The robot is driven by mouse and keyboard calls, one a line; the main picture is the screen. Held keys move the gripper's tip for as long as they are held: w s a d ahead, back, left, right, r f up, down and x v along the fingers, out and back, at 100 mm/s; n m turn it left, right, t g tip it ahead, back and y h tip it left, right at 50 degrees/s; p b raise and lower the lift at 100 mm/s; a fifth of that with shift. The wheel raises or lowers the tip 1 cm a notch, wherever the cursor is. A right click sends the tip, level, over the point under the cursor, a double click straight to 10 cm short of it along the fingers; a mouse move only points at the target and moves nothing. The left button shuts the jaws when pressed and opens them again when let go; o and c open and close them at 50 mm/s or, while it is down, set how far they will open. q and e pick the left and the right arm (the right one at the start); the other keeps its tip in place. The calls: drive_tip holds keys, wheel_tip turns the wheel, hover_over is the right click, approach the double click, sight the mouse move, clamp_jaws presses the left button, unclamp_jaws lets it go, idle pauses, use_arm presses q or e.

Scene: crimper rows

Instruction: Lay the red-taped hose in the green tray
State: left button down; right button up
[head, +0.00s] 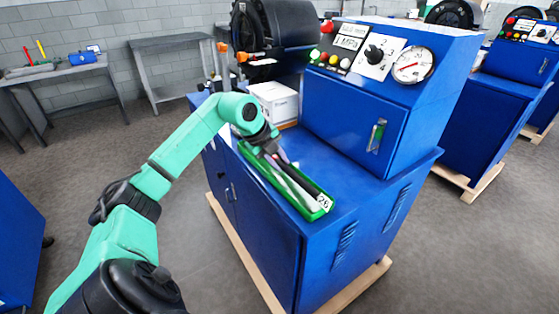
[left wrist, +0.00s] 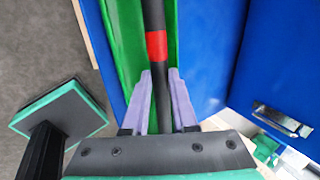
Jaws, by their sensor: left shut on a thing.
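The green tray (head: 283,196) lies along the front edge of the blue machine's top, with a "26" label at its near end. My left gripper (head: 281,160) is over the tray's far part. In the left wrist view its two pale purple fingers (left wrist: 159,100) are shut on the black hose (left wrist: 153,15). The red tape band (left wrist: 156,45) is just beyond the fingertips. The hose runs lengthwise between the green tray walls (left wrist: 126,45); whether it touches the tray floor I cannot tell. In the head view a dark length of hose (head: 303,183) shows within the tray. My right gripper is out of view.
A white box (head: 275,103) stands behind the tray on the machine top. The blue control housing (head: 355,110) rises to the right of the tray, with a door handle (head: 377,135) facing it. A grey bench (head: 60,71) with tools stands at the back left.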

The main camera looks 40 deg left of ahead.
sight(284, 177)
use_arm(q)
drive_tip(key=shift+f+b, duration=0.3)
drive_tip(key=shift+f, duration=0.55)
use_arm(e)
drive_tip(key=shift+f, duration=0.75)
use_arm(q)
drive_tip(key=shift+f+b, duration=0.35)
drive_tip(key=shift+f, duration=0.05)
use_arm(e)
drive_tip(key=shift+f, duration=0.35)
use_arm(q)
drive_tip(key=c, duration=0.6)
unclamp_jaws()
drive_tip(key=shift+s+d, duration=0.1)
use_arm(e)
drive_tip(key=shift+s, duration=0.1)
use_arm(q)
drive_tip(key=shift+s+f, duration=0.15)
drive_tip(key=shift+f, duration=0.1)
drive_tip(key=r+p, duration=0.2)
drive_tip(key=shift+w+r, duration=0.2)
drive_tip(key=shift+r, duration=0.1)
wheel_tip(284, 177, up, 4)
drive_tip(key=p, duration=0.3)
drive_tip(key=shift+f, duration=0.1)
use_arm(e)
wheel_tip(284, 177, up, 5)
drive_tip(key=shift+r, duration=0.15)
